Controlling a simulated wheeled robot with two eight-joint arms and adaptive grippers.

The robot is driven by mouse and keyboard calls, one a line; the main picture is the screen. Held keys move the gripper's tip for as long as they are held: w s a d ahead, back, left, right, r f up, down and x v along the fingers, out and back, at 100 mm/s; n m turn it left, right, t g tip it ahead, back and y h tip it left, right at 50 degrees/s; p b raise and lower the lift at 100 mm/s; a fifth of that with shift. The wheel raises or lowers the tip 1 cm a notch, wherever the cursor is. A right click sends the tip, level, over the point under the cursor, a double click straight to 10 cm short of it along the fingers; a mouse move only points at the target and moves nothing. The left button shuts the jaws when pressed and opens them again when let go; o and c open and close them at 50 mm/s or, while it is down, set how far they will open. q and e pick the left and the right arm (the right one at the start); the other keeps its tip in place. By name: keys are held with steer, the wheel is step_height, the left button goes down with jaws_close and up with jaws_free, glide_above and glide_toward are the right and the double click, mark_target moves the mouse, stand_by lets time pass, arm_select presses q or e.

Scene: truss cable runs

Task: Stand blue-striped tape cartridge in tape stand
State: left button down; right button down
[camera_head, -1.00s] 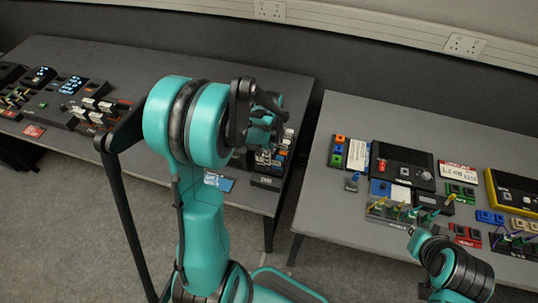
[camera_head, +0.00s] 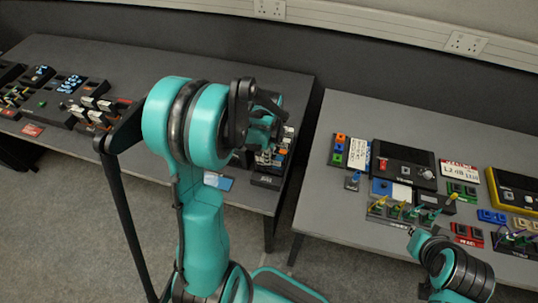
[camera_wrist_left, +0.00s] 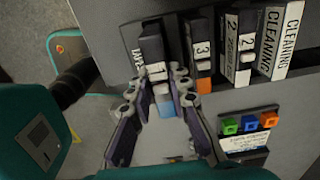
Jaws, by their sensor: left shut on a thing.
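In the left wrist view my left gripper (camera_wrist_left: 167,100) is shut on the blue-striped tape cartridge (camera_wrist_left: 165,103), a dark block with a white "1" label and a blue band. The cartridge is in line with the row of the tape stand (camera_wrist_left: 126,42), whose white lettered label shows at its left edge. I cannot tell whether it is fully seated. Beside it stands a cartridge with a "3" label and an orange band (camera_wrist_left: 203,84). In the head view my arm hides the fingertips and the cartridge.
More cartridges, labelled "2" (camera_wrist_left: 246,50) and "CLEANING" (camera_wrist_left: 282,40), stand close to the right. A panel with green, blue and orange buttons (camera_wrist_left: 248,122) lies near the right finger. In the head view a second table (camera_head: 330,210) carries several devices.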

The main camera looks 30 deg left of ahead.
arm_select(q)
steer(key=shift+f+b, duration=1.6)
steer(key=shift+f, duration=0.05)
stand_by(1.3)
steer(key=c, duration=1)
jaws_free()
steer(key=shift+r+p, duration=2.8)
steer(key=shift+r, duration=1)
